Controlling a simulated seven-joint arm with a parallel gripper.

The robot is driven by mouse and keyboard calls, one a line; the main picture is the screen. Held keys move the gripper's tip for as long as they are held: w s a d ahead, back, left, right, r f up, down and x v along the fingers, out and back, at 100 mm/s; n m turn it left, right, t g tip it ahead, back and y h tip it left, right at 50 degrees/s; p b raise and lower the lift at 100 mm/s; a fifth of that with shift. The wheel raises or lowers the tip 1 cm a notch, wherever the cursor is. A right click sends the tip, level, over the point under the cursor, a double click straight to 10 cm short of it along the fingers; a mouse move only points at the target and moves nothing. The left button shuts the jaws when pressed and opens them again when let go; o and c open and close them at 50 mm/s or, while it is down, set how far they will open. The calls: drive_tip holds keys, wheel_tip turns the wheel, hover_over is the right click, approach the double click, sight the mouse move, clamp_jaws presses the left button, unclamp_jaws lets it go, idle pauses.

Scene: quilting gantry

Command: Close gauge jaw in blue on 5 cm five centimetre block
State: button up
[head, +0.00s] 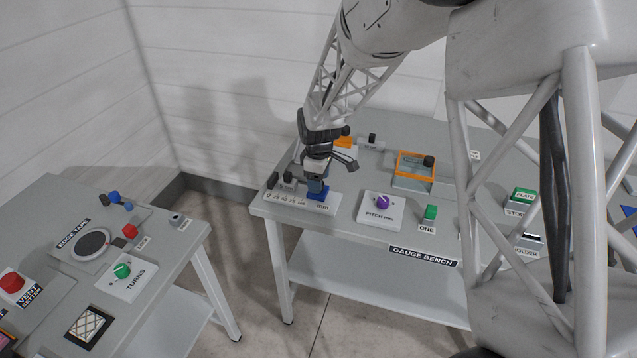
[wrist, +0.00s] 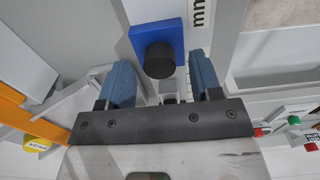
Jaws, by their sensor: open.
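The blue gauge jaw (head: 319,194) is at the right end of a white scale plate (head: 296,197) on the gauge bench. In the wrist view the blue jaw (wrist: 172,36) carries a round black knob (wrist: 159,61). My gripper (head: 317,184) is over the blue jaw, pointing down. Its two blue fingers (wrist: 163,80) are apart, and the knob shows between and just beyond their tips; I cannot tell whether they touch it. Two dark pieces stand at the left end of the scale. I cannot make out a five centimetre block; my gripper hides part of the gauge.
To the right on the bench are a purple pitch knob (head: 382,202), a green block (head: 430,212) by the ONE label and an orange-framed box (head: 414,170). A second table (head: 188,245) stands at left, with a floor gap between.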

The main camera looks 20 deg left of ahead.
drive_tip(key=shift+f, duration=0.75)
drive_tip(key=c, duration=0.7)
drive_tip(key=shift+a, duration=1.55)
drive_tip(key=o, duration=0.7)
drive_tip(key=shift+r, duration=0.15)
wheel_tip(320, 180, up, 8)
drive_tip(key=shift+f, duration=0.2)
